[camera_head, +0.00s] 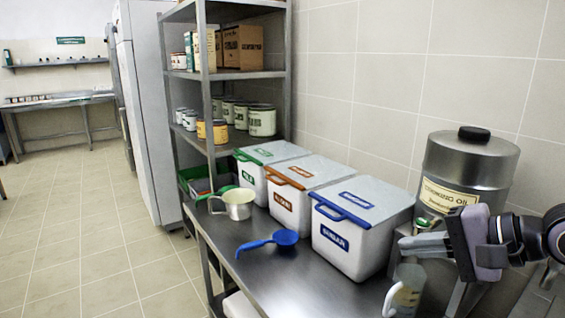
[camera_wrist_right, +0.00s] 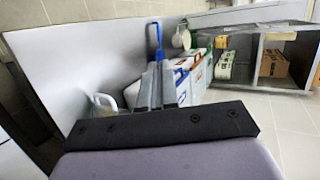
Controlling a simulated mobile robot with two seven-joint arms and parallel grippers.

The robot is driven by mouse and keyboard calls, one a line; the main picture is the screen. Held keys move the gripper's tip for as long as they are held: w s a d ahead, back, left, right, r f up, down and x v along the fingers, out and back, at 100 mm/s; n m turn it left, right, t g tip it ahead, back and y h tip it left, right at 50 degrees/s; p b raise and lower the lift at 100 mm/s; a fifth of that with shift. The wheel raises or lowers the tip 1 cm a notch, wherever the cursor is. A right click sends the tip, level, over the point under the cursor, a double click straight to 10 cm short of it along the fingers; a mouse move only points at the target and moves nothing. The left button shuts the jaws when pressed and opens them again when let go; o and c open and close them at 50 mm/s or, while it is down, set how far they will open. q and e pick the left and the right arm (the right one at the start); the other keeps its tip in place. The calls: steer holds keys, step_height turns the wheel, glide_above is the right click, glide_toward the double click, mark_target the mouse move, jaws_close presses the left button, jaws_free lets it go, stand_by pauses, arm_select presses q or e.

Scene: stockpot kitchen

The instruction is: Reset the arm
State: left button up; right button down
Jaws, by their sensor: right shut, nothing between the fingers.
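My right gripper (camera_head: 406,243) is at the right of the head view, pointing left, with its fingers shut and empty. It is over the right end of the steel counter, in front of the metal oil canister (camera_head: 470,165). The clear measuring jug (camera_head: 404,292) stands on the counter below the fingers. In the right wrist view the closed fingers (camera_wrist_right: 163,80) point toward the row of bins, and the jug (camera_wrist_right: 102,104) shows at their left. My left gripper is not in view.
Bins with blue (camera_head: 350,232), orange (camera_head: 290,199) and green (camera_head: 250,172) handles line the counter (camera_head: 250,275) by the wall. A blue scoop (camera_head: 285,238) and a cream pot (camera_head: 238,204) lie in front. A shelf rack (camera_head: 288,70) stands behind. The counter's front middle is clear.

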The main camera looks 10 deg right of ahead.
steer(key=s+a+r+m+t+y, duration=0.2)
steer(key=a+r+m+t+y, duration=0.25)
steer(key=a+m+y, duration=0.5)
steer(key=d+f+n+t+h, duration=0.1)
steer(key=d+f+n+h, duration=0.5)
steer(key=n, duration=0.6)
steer(key=s+d+f+n+t+h, duration=0.1)
steer(key=d+f+n+h, duration=0.15)
steer(key=n+h, duration=0.7)
steer(key=d+f+n+t+h, duration=0.1)
steer(key=d+f+n+h, duration=0.4)
steer(key=n, duration=0.8)
steer(key=s+a+f+m+g+y, duration=0.1)
steer(key=s+a+f+m+g, duration=0.25)
steer(key=s+f, duration=0.35)
steer(key=s+a+f+m+g+y, duration=0.1)
steer(key=s+a+f+m+g, duration=0.1)
steer(key=s+f+m+g, duration=0.35)
steer(key=s+a+f+m+g+y, duration=0.1)
steer(key=s+a+f+m+g, duration=0.2)
steer(key=s+f, duration=0.45)
steer(key=w+a+f+t+y, duration=0.1)
steer(key=w+f+t+y, duration=0.1)
steer(key=w+f+t, duration=0.3)
step_height(320, 180, down, 4)
steer(key=shift+w+a+r+t, duration=0.15)
steer(key=shift+w+a+t, duration=0.2)
steer(key=shift+w, duration=0.5)
